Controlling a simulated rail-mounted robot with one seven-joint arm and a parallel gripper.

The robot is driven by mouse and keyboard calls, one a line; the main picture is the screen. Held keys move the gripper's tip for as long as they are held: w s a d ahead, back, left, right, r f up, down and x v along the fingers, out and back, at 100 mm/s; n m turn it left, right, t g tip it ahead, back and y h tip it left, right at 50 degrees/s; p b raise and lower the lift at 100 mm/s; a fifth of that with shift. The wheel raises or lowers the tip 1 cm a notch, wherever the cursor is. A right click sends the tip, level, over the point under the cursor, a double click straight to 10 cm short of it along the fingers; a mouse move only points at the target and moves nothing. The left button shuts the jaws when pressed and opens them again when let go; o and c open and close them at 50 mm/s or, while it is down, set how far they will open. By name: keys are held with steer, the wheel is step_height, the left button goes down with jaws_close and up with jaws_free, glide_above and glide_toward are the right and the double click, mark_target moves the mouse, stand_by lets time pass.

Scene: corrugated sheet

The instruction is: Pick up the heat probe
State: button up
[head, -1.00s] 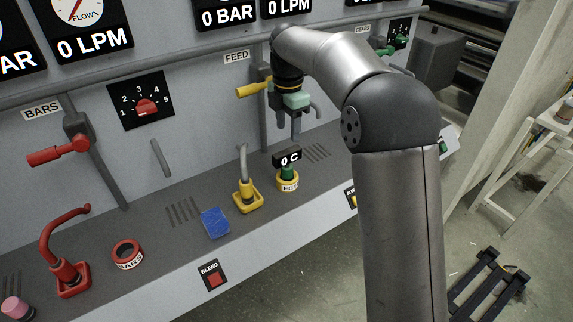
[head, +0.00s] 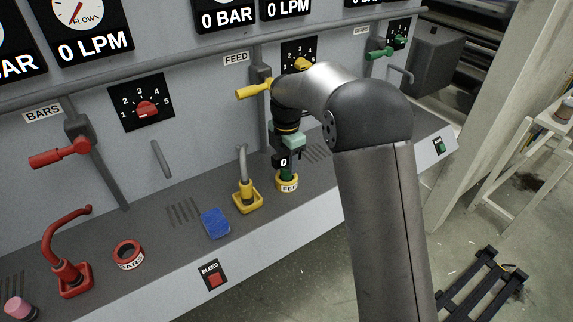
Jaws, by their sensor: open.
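The gripper hides part of the display. I cannot tell whether the fingers touch the probe.
A yellow valve handle (head: 254,89) sticks out near my wrist. A red ring (head: 128,255) and red hooked pipe (head: 69,272) are farther left.

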steer(key=shift+f, duration=0.25)
stand_by(0.4)
steer(key=c, duration=1)
